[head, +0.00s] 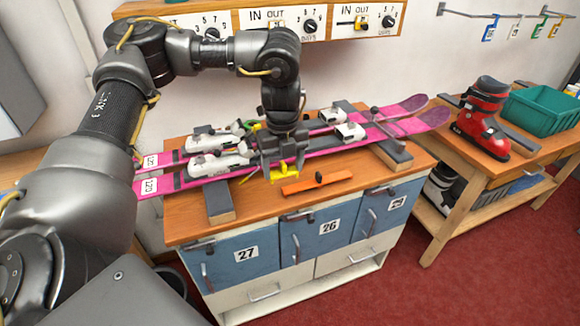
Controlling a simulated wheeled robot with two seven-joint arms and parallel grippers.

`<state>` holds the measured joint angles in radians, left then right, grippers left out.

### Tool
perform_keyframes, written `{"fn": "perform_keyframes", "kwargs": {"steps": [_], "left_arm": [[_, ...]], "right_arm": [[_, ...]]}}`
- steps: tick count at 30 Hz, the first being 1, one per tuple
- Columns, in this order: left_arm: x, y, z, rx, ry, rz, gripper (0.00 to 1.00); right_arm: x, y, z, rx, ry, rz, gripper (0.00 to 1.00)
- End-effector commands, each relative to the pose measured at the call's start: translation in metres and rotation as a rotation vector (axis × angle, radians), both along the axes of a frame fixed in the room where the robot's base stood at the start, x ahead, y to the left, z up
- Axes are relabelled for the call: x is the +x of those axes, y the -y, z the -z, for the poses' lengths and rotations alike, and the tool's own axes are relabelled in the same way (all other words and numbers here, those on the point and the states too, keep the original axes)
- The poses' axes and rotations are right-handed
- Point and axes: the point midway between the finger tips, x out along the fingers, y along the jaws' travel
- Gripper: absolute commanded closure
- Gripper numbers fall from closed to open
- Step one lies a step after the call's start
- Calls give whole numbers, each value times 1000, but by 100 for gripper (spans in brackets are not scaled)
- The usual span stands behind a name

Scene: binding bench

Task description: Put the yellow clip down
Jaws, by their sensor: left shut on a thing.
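The yellow clip (284,171) is between the fingertips of my left gripper (284,163), which is shut on it. The gripper points down over the front half of the wooden bench top (271,205), in front of the pink skis (326,141). I cannot tell whether the clip touches the bench. An orange bar (316,182) with a dark knob lies on the bench just right of and in front of the clip. My right gripper is not in view.
The skis with white bindings (219,161) rest across two dark blocks (219,202), (394,154). A red ski boot (482,118) and a green crate (542,110) stand on the right table. Numbered blue lockers (327,229) form the bench front. A wall panel with dials (275,24) hangs behind.

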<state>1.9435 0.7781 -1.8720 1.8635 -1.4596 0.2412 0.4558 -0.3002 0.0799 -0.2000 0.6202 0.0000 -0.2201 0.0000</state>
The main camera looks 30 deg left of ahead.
Motion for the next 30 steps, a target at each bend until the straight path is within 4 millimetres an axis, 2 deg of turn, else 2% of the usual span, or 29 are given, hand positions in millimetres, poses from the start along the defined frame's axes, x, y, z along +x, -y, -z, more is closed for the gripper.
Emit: {"fn": "perform_keyframes", "kwargs": {"steps": [6,12,16,23,30], "left_arm": [[47,-31,25,0,-4,-7,56],[72,-47,64,0,-4,-2,56],[82,-53,76,0,-1,1,56],[86,-56,81,0,0,4,56],[87,-58,108,2,-3,2,56]], "right_arm": [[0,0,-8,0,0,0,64],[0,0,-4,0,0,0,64],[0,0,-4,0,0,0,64],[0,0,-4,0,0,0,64],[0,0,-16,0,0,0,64]]}}
